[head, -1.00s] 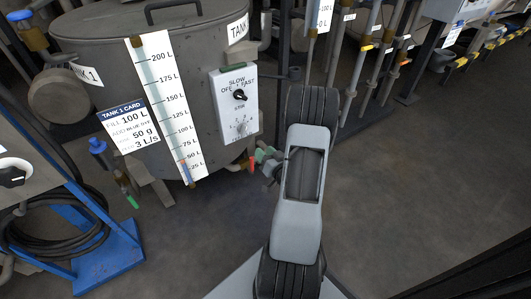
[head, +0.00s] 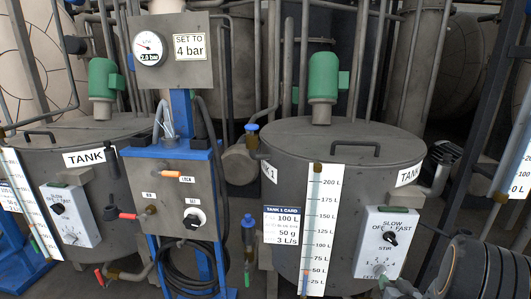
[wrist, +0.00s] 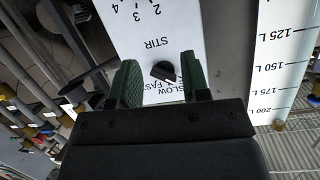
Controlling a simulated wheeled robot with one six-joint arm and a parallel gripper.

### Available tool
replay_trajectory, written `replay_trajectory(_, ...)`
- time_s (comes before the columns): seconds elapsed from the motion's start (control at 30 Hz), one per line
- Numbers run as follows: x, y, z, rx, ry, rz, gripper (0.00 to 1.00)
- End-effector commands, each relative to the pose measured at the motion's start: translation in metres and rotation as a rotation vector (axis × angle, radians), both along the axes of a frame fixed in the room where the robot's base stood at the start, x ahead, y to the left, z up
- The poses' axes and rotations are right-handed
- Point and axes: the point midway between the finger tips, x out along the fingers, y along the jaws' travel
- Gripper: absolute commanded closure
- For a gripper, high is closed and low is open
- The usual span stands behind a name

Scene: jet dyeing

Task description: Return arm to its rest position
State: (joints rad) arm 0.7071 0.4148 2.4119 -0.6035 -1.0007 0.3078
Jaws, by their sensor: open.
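My gripper (wrist: 162,78) shows in the wrist view with its two green-padded fingers apart. Beyond the fingertips is the white STIR panel (wrist: 150,25) with a black knob (wrist: 162,71), upside down in this view. I cannot tell the exact gap to the panel, but the fingers do not close on the knob. The gripper itself is hardly visible there.
The white litre scale (head: 319,230) runs down tank 1. A post with a pressure gauge (head: 149,48) and control box (head: 175,198) stands to the left, a second tank (head: 70,160) beyond it. Pipes (head: 415,60) crowd behind.

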Motion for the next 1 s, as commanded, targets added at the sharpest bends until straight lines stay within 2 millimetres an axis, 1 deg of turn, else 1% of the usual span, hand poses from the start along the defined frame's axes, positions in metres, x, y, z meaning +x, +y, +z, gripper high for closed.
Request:
replay_trajectory(0.03, 0.008, 0.013, 0.059, -0.042, 0.062, 0.003, 0.57)
replay_trajectory(0.07, 0.010, 0.019, 0.076, -0.059, 0.108, -0.001, 0.57)
replay_trajectory(0.1, 0.011, 0.028, 0.099, -0.078, 0.167, -0.008, 0.57)
replay_trajectory(0.17, 0.008, 0.043, 0.133, -0.098, 0.255, -0.014, 0.57)
replay_trajectory(0.2, 0.005, 0.055, 0.156, -0.107, 0.310, -0.016, 0.57)
replay_trajectory(0.27, -0.003, 0.074, 0.190, -0.111, 0.394, -0.013, 0.57)
replay_trajectory(0.3, -0.011, 0.087, 0.212, -0.109, 0.446, -0.007, 0.57)
replay_trajectory(0.37, -0.024, 0.108, 0.242, -0.101, 0.523, 0.007, 0.57)
replay_trajectory(0.4, -0.035, 0.122, 0.261, -0.094, 0.574, 0.025, 0.57)
replay_trajectory(0.47, -0.051, 0.143, 0.287, -0.079, 0.644, 0.053, 0.57)
replay_trajectory(0.5, -0.063, 0.155, 0.302, -0.069, 0.687, 0.075, 0.57)
replay_trajectory(0.6, -0.092, 0.183, 0.334, -0.045, 0.784, 0.135, 0.57)
replay_trajectory(0.7, -0.117, 0.204, 0.356, -0.026, 0.860, 0.191, 0.57)
replay_trajectory(0.83, -0.138, 0.220, 0.371, -0.012, 0.922, 0.244, 0.57)
replay_trajectory(0.9, -0.145, 0.224, 0.375, -0.008, 0.942, 0.260, 0.57)
replay_trajectory(1.0, -0.150, 0.228, 0.377, -0.005, 0.956, 0.271, 0.57)
